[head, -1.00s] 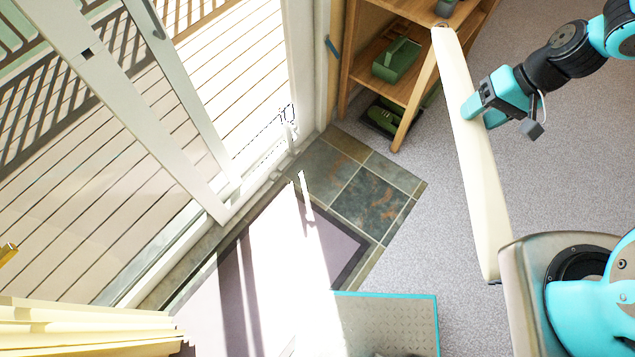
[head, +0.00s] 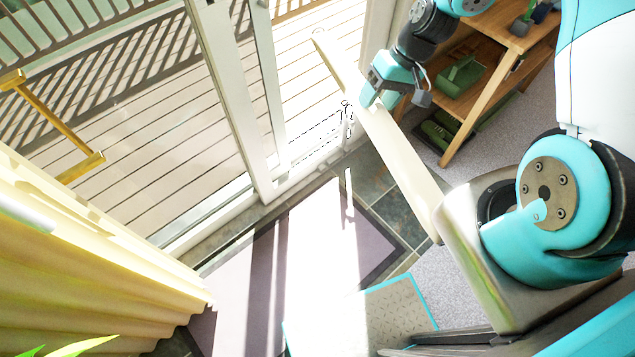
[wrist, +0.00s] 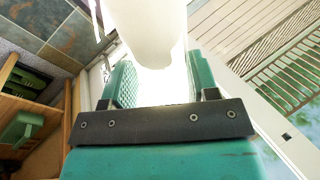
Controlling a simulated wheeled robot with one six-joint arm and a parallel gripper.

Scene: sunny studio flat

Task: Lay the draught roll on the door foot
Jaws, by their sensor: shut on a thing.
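The draught roll (head: 405,150) is a long cream roll. My gripper (head: 372,92) is shut on it, nearer its upper end in the head view. The wrist view shows the pale roll (wrist: 150,30) between the green fingers of my gripper (wrist: 160,85). The door foot (head: 225,220) is the pale sill strip under the sliding glass door. The roll looks apart from it; its exact height is unclear.
A dark mat (head: 235,285) with bright sun streaks lies inside the door. A teal-edged ramp plate (head: 395,305) is near my base. A wooden shelf (head: 490,70) stands at upper right. A yellow curtain (head: 90,260) hangs at left. Slate tiles (head: 395,205) border the mat.

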